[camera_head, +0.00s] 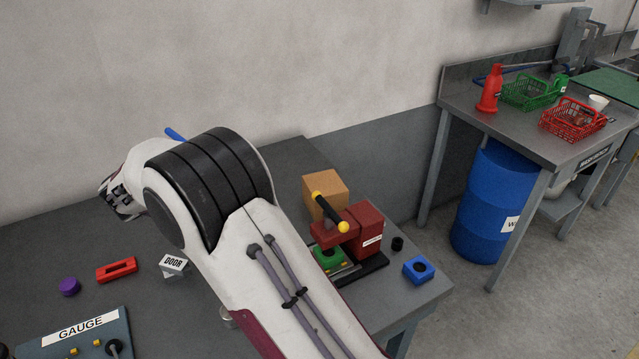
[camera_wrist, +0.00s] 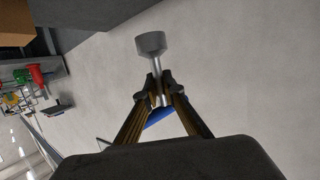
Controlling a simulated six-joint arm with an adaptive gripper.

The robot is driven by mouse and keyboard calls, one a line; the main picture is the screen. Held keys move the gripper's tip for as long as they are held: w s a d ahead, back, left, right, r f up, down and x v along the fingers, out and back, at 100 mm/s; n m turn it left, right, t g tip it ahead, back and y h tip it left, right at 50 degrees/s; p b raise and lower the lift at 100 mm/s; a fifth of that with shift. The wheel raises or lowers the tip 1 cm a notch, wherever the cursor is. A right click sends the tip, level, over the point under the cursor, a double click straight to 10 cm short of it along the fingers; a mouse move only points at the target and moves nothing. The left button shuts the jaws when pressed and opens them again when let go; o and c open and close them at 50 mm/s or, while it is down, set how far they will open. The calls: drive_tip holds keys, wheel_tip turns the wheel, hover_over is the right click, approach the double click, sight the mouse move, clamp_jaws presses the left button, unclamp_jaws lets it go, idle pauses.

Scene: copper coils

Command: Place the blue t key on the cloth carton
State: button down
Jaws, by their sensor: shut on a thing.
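The blue t key shows in the wrist view with a grey metal shaft and socket end (camera_wrist: 151,45) pointing away from my gripper. My gripper (camera_wrist: 154,88) is shut on its shaft, and part of the blue handle (camera_wrist: 160,116) shows between the fingers. In the head view a blue bit, likely the key's handle (camera_head: 175,133), sticks out behind my arm; my fingers are hidden there. A plain brown carton (camera_head: 326,192), likely the cloth carton, stands at the back right of the table, right of my arm. A brown box face (camera_wrist: 15,22) also shows at the wrist view's upper left.
A red press with a black, yellow-ended handle (camera_head: 362,230) stands just in front of the carton. A blue block (camera_head: 419,269) lies near the right edge. A DOOR block (camera_head: 173,265), red piece (camera_head: 117,270), purple knob (camera_head: 69,287) and GAUGE panel (camera_head: 75,338) lie left.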

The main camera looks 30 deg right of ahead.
drive_tip(key=s+d+m+g+h, duration=0.3)
drive_tip(key=d+m+h, duration=0.1)
drive_tip(key=d, duration=1.4)
drive_tip(key=r+m+g+h, duration=0.1)
drive_tip(key=m+g+h, duration=0.2)
drive_tip(key=m+g, duration=0.1)
hover_over(325, 183)
drive_tip(key=shift+f, duration=0.1)
wheel_tip(325, 183, down, 6)
drive_tip(key=shift+f, duration=0.15)
drive_tip(key=shift+f, duration=1.8)
drive_tip(key=shift+f, duration=0.1)
